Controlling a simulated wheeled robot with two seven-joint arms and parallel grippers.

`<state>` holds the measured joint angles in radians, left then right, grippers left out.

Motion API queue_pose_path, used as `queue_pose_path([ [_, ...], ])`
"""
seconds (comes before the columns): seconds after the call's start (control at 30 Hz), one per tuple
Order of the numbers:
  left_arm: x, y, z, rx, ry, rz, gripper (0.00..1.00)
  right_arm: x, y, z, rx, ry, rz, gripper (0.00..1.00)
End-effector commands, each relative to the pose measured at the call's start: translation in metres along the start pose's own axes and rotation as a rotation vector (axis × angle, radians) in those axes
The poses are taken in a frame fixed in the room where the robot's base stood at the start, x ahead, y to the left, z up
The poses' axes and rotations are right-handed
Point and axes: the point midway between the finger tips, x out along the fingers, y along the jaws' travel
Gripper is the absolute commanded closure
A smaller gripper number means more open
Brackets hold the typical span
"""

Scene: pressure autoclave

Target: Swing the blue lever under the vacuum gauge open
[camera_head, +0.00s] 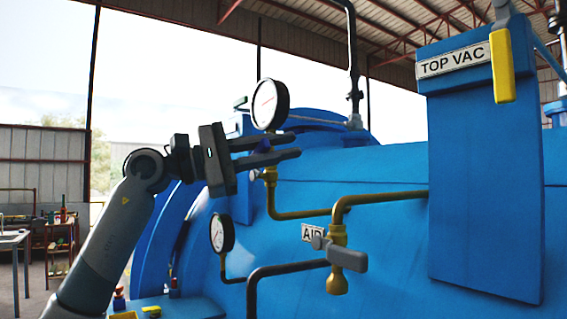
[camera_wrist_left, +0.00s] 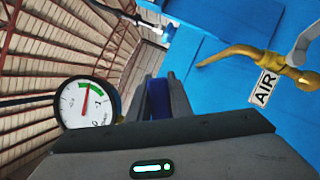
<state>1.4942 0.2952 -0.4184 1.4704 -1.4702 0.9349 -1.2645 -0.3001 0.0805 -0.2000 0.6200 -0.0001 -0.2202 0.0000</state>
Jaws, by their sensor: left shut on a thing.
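The round white vacuum gauge (camera_head: 269,104) with a black rim stands above the brass pipe of the blue vessel; in the left wrist view the gauge (camera_wrist_left: 88,104) shows a green arc and a red needle. The blue lever (camera_head: 264,146) sits just under it, mostly hidden by my fingers. My left gripper (camera_head: 289,146) comes in from the left, one finger above the other, shut on the lever. In the left wrist view the blue lever (camera_wrist_left: 158,99) shows between the two fingers. My right gripper is not in view.
A lower gauge (camera_head: 222,233), a brass valve with a grey handle (camera_head: 347,257) by the AIR label (camera_head: 312,232) and a dark pipe (camera_head: 285,269) stand close below. The TOP VAC box (camera_head: 484,180) with a yellow lever (camera_head: 502,68) rises at right.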

Motion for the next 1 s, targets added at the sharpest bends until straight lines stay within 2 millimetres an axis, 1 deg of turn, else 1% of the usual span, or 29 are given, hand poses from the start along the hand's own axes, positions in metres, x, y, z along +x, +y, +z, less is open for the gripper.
queue_pose_path([
  [0.2,0.0,0.0051,-0.0014,-0.058,0.001,0.022,1.0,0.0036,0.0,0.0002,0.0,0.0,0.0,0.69],
  [0.6,0.0001,0.0062,-0.0012,-0.066,0.001,0.024,1.0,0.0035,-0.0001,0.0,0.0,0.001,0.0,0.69],
  [0.63,0.0,0.0062,-0.0012,-0.066,0.001,0.024,0.74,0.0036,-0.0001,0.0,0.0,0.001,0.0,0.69],
  [0.67,0.0,0.0062,-0.0012,-0.065,0.001,0.024,0.67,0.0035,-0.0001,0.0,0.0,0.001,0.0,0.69],
  [0.7,0.0,0.0063,-0.0011,-0.065,0.001,0.025,0.62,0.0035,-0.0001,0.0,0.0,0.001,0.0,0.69],
  [1.0,-0.0005,0.0066,-0.0007,-0.063,0.0,0.025,0.62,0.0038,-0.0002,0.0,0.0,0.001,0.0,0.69],
])
